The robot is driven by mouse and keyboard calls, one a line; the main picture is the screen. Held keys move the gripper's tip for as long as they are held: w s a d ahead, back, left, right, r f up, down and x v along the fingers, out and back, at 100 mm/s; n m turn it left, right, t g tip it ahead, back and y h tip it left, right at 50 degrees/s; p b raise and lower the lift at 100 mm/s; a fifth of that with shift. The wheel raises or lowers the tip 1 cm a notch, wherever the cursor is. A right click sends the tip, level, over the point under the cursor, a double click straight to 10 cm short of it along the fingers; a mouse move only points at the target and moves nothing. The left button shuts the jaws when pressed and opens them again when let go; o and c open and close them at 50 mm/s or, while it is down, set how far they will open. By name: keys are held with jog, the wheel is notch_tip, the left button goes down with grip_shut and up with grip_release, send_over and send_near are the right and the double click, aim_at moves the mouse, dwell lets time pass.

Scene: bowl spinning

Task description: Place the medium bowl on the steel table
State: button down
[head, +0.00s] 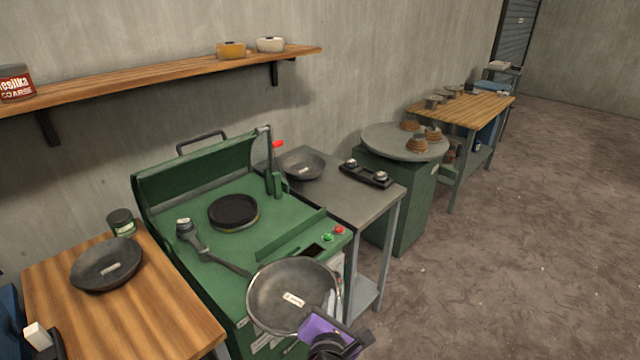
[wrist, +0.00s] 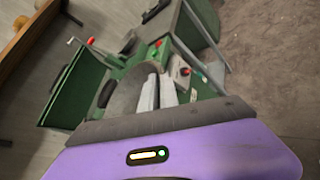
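A grey bowl with a small white label (head: 275,312) is held at its rim by my purple gripper (head: 331,303), in front of the green machine. In the wrist view the two light fingers of my gripper (wrist: 158,92) are close together over the rim of the same bowl (wrist: 124,97). The label is too small to read. The steel table (head: 345,205) stands right of the machine. A dark labelled bowl (head: 302,166) sits on its back left part. Another dark labelled bowl (head: 106,264) sits on the wooden table at the left.
The green machine (head: 190,225) has a raised lid and a round black pan (head: 233,211). A black two-knob device (head: 366,174) is on the steel table's back right. The steel table's front is clear. A round grey wheel (head: 385,140) stands beyond. The wooden table (head: 165,315) is at left.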

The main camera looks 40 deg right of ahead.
jog(key=a+f+n+t+y, duration=0.5)
jog(key=a+f+n+y, duration=0.5)
jog(key=a, duration=0.5)
notch_tip(320, 180, down, 2)
jog(key=shift+s+a+f+y, duration=0.1)
jog(key=shift+s+a+y, duration=0.05)
jog(key=shift+s+y, duration=0.25)
